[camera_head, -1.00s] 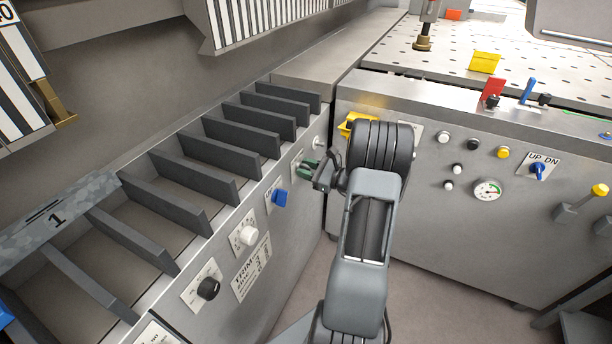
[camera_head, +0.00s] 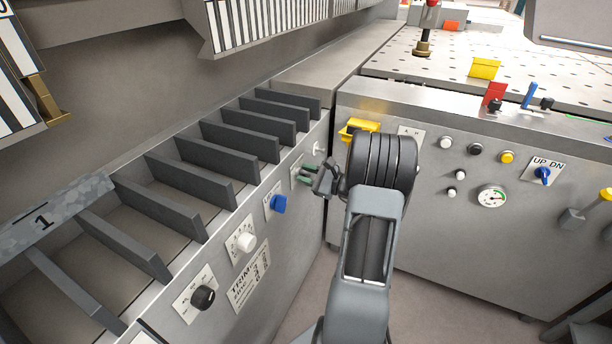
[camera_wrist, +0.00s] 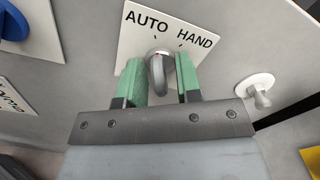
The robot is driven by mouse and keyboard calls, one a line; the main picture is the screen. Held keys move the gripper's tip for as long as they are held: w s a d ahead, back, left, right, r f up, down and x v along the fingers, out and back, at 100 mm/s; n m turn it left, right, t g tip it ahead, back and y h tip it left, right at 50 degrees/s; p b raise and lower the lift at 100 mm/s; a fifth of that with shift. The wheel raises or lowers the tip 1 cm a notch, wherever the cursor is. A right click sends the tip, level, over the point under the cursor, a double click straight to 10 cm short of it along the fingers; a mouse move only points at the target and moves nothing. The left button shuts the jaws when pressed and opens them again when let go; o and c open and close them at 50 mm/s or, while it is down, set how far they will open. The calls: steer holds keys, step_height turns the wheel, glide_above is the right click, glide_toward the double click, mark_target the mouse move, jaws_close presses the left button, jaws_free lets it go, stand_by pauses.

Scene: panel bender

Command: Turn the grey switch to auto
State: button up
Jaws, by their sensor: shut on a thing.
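The grey switch (camera_wrist: 158,72) sits on a white plate (camera_wrist: 135,42) marked AUTO on the left and HAND on the right in the wrist view. My gripper (camera_wrist: 161,80) has its green fingers on either side of the switch handle and is shut on it. The handle stands roughly upright in that view, below and between the two words; I cannot tell for sure which word it points to. In the head view my gripper (camera_head: 308,173) is at the left panel's far end, and the switch is hidden behind the fingers.
A blue switch (camera_head: 278,204) is close by on the same panel, with a white knob (camera_head: 246,242) and black knob (camera_head: 203,297) nearer. A small white toggle (camera_wrist: 258,90) is right of the switch plate. A yellow part (camera_head: 358,128) is behind my wrist.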

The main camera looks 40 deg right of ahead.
steer(key=o, duration=0.5)
steer(key=p+v, duration=0.1)
steer(key=v, duration=1.3)
steer(key=shift+f, duration=0.1)
